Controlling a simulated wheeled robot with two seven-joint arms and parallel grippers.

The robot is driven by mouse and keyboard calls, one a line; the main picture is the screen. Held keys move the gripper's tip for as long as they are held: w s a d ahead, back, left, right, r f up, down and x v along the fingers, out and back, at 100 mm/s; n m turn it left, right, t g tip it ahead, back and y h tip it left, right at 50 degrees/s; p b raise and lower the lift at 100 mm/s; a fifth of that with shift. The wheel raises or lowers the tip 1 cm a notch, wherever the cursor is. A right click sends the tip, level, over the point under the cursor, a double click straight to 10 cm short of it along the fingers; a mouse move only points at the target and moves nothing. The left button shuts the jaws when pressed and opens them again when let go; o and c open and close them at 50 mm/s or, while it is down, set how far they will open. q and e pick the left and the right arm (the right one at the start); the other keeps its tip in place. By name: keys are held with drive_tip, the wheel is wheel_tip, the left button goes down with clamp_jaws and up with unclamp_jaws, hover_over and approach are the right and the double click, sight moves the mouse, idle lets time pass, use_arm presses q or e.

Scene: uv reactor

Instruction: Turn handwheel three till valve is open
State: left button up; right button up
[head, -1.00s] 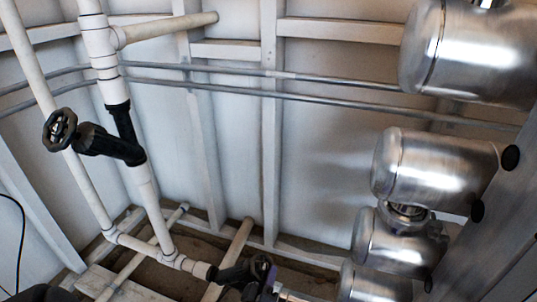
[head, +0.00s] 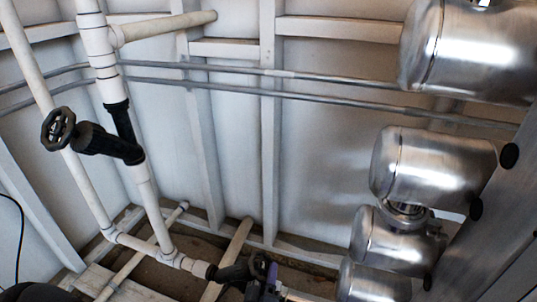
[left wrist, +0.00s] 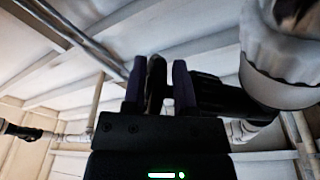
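A black handwheel (head: 262,266) on a black valve (head: 236,272) sits low in the head view, at the end of a white pipe. My left gripper (head: 270,282) is at this wheel, partly cut off by the bottom edge. In the left wrist view the wheel (left wrist: 156,84) stands edge-on between the two purple fingers of my left gripper (left wrist: 159,88). The fingers are apart, with narrow gaps beside the rim; firm contact is not visible. Another black handwheel (head: 58,129) is on the upper left pipe. No numbers are readable. My right gripper is out of view.
White pipes (head: 148,205) run down the left wall and along the floor. Thin grey conduits (head: 230,90) cross the back wall. Large metal cylinders (head: 432,168) stand at the right.

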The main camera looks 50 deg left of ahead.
use_arm(q)
drive_tip(key=shift+s+d, duration=0.15)
drive_tip(key=p+v, duration=0.1)
drive_tip(key=v, duration=0.8)
drive_tip(key=shift+s+d+p, duration=0.15)
drive_tip(key=shift+p, duration=0.15)
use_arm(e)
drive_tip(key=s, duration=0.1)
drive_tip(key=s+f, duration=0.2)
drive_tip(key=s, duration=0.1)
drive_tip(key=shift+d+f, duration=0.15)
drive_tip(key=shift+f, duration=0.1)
